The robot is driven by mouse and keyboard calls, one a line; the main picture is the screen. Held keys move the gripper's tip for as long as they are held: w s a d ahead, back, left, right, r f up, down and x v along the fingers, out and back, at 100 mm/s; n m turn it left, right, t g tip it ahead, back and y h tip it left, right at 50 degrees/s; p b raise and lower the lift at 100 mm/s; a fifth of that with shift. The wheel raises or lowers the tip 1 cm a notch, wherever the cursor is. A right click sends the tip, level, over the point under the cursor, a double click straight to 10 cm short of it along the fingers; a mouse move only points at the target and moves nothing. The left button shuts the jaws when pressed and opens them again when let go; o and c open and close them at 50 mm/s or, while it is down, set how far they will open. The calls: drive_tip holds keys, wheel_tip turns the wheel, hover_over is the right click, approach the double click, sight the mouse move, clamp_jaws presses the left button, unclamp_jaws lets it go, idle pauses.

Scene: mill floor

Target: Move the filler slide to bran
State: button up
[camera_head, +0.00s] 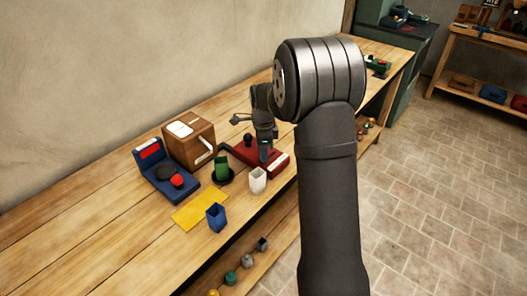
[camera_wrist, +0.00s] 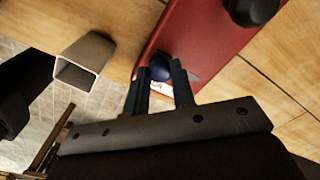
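The filler is a low red unit (camera_head: 268,156) on the bench with a white label at its near right end. Its blue slide knob (camera_wrist: 160,68) shows in the wrist view near a white patch with dark lettering too small to read. My gripper (camera_head: 265,147) is down over the red unit. In the wrist view its two fingertips (camera_wrist: 159,72) stand one on each side of the blue knob, with no clear gap on either side. A dark round knob (camera_wrist: 250,10) sits farther along the red unit.
A white square cup (camera_head: 258,180) stands close beside the red unit, near the bench's front edge. A green cup (camera_head: 221,169), blue cup (camera_head: 216,217), yellow mat (camera_head: 199,207), blue scale (camera_head: 166,182) and wooden box (camera_head: 190,143) are to the left.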

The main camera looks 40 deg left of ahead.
clamp_jaws()
drive_tip(key=shift+w+r, duration=0.1)
drive_tip(key=shift+w, duration=3.15)
drive_tip(key=o, duration=0.7)
unclamp_jaws()
drive_tip(key=shift+w, duration=0.1)
drive_tip(key=shift+o, duration=0.6)
wheel_tip(320, 180, up, 17)
drive_tip(key=shift+r, duration=0.15)
